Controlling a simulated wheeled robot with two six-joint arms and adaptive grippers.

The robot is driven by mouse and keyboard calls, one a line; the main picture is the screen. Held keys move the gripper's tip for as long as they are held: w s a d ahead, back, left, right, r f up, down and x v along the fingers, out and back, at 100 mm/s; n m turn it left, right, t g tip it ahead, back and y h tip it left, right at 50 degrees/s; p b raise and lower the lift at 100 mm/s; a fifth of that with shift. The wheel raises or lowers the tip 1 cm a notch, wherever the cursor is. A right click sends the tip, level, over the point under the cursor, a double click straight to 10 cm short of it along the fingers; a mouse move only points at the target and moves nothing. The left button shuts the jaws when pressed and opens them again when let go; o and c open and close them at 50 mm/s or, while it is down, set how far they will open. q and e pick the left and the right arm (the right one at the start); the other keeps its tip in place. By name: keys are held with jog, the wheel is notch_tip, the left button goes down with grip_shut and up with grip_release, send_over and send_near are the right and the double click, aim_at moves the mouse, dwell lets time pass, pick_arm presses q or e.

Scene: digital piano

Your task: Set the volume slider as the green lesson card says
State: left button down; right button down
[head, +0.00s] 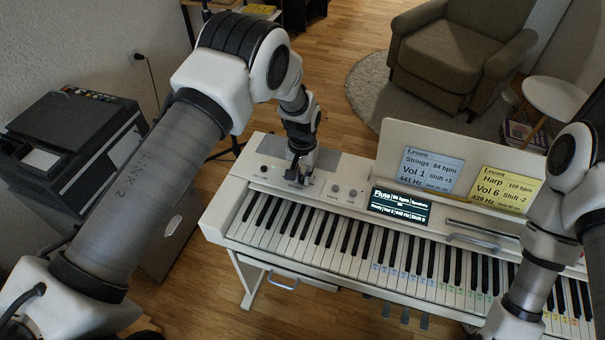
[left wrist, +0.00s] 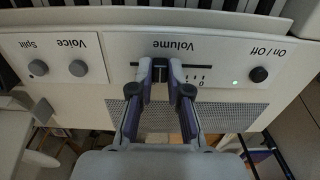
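In the left wrist view the piano panel appears upside down, with the Volume slider slot (left wrist: 208,68) under its label. My left gripper (left wrist: 160,70) has its fingers on either side of the dark slider knob (left wrist: 160,76), apparently closed on it. The fingers hide part of the scale; the 0 and a few ticks show to the right. In the head view my left gripper (head: 299,178) is down at the piano's (head: 330,172) left panel. A blue card (head: 430,171) reads Strings, Vol 1; a yellow card (head: 503,189) reads Harp, Vol 6. I see no green card. My right gripper is out of view.
The On/Off button (left wrist: 258,74) and Voice and Split knobs (left wrist: 77,68) flank the slider. A lit display (head: 399,206) reads Flute. My right arm covers the piano's right end. An armchair (head: 460,55) and side table (head: 553,98) stand behind.

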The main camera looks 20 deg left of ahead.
aim_at(302, 177)
pick_arm(q)
jog(key=shift+a+f, duration=0.1)
jog(key=shift+f, duration=0.05)
jog(key=c, duration=1.1)
grip_release()
notch_tip(302, 177, up, 12)
jog(key=shift+r, duration=0.1)
